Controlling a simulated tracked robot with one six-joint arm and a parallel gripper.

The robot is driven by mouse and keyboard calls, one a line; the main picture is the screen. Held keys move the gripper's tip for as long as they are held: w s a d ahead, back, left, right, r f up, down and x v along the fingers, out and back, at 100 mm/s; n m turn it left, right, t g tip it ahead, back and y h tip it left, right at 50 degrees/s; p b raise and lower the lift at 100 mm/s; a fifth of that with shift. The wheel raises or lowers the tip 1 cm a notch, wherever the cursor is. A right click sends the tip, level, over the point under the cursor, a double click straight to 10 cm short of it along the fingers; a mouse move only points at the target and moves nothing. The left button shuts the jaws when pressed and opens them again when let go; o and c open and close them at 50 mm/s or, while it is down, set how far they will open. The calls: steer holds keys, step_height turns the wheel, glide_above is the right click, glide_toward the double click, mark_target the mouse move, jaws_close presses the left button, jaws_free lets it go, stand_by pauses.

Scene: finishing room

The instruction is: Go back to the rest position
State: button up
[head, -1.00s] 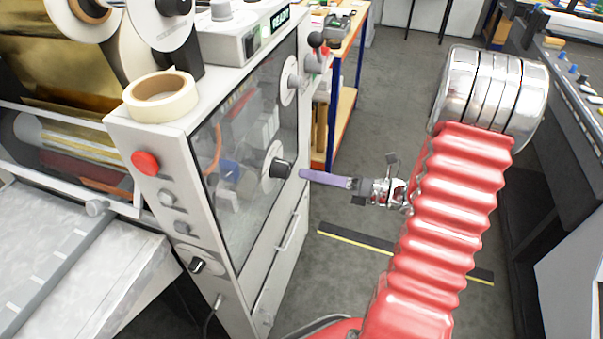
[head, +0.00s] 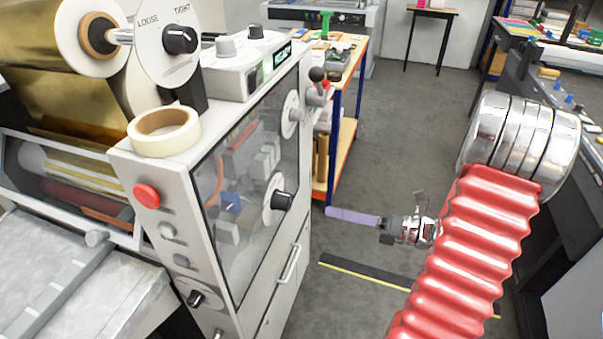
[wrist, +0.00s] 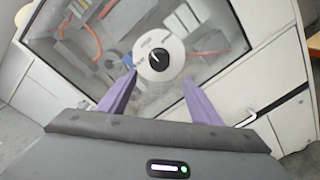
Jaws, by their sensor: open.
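My gripper (head: 332,213) is in the middle of the head view, to the right of the machine's front, its purple fingers pointing left. In the wrist view, its two purple fingers (wrist: 158,84) are spread apart with nothing between them. Beyond them is the machine's clear door with a black knob (wrist: 158,58) on a white disc. The same knob (head: 282,200) shows in the head view, apart from the fingers. My red ribbed arm sleeve covers part of the right side.
The grey machine (head: 262,305) stands on the left, with a tape roll (head: 164,138) and red button (head: 146,196) on it. A wooden-topped bench (head: 345,62) is behind. A dark bench (head: 520,70) runs along the right. The floor (head: 415,130) between is open, with a black-yellow strip (head: 365,275).

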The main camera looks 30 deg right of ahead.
steer(key=s+a+f+n+g+h, duration=0.35)
steer(key=s+n+g, duration=0.25)
steer(key=n, duration=0.4)
steer(key=s+a+f+n+g+h, duration=0.2)
steer(key=s+a+n+g, duration=0.35)
steer(key=n, duration=0.55)
steer(key=a+r+n+t+h, duration=0.2)
steer(key=a+r+n, duration=0.3)
steer(key=r+n, duration=0.3)
steer(key=a+r+n+t+h, duration=0.2)
steer(key=a+r+n+h, duration=0.2)
steer(key=r+n, duration=0.4)
steer(key=shift+a+r+h, duration=0.35)
steer(key=shift+a+r, duration=0.2)
steer(key=shift+t, duration=0.25)
steer(key=shift+c, duration=0.2)
stand_by(0.5)
